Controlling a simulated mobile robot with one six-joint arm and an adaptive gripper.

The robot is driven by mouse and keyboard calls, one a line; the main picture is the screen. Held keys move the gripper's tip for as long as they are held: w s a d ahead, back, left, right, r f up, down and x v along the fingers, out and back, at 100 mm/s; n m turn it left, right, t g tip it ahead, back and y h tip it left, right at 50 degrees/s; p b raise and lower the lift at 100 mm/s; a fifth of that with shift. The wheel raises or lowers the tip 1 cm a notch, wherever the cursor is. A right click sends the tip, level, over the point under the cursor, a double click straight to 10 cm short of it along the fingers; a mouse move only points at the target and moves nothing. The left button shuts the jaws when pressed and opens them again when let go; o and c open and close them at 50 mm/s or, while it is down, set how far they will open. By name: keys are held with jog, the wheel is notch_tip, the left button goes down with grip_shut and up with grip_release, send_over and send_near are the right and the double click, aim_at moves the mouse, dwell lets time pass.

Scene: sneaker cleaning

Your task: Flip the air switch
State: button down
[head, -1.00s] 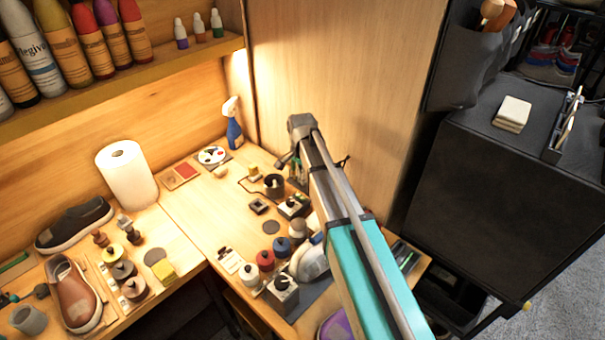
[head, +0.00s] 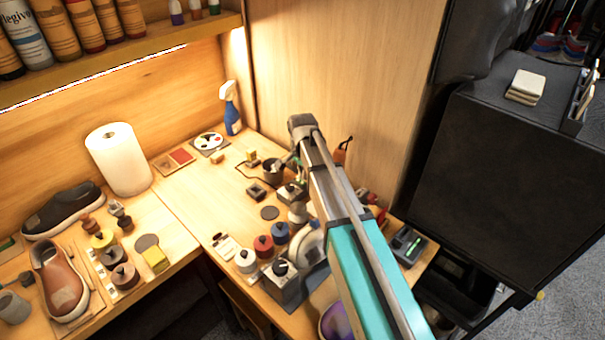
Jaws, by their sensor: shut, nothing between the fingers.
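No part is clearly labelled as the air switch. I cannot tell which one carries the switch. My arm reaches from the lower right over the bench and bends down at its far end. My gripper (head: 285,163) is small and partly hidden there, near a dark round cup (head: 273,171). It looks shut and empty. I cannot tell whether it touches anything.
Lidded jars (head: 263,246) stand at the bench's front. A paper roll (head: 118,160), a blue spray bottle (head: 231,108) and shoes (head: 62,280) are to the left. A wooden panel (head: 340,65) rises behind my arm. A black cabinet (head: 505,185) stands at right.

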jog(key=shift+f+b, duration=0.7)
jog(key=shift+f, duration=0.3)
jog(key=shift+s+d+f, duration=0.1)
jog(key=shift+f, duration=0.1)
jog(key=shift+w+r, duration=0.1)
jog(key=shift+w, duration=0.1)
jog(key=shift+w+a+r, duration=0.2)
jog(key=shift+w+a, duration=0.2)
jog(key=shift+a, duration=0.15)
jog(key=shift+r+p, duration=0.2)
jog(key=shift+p, duration=0.1)
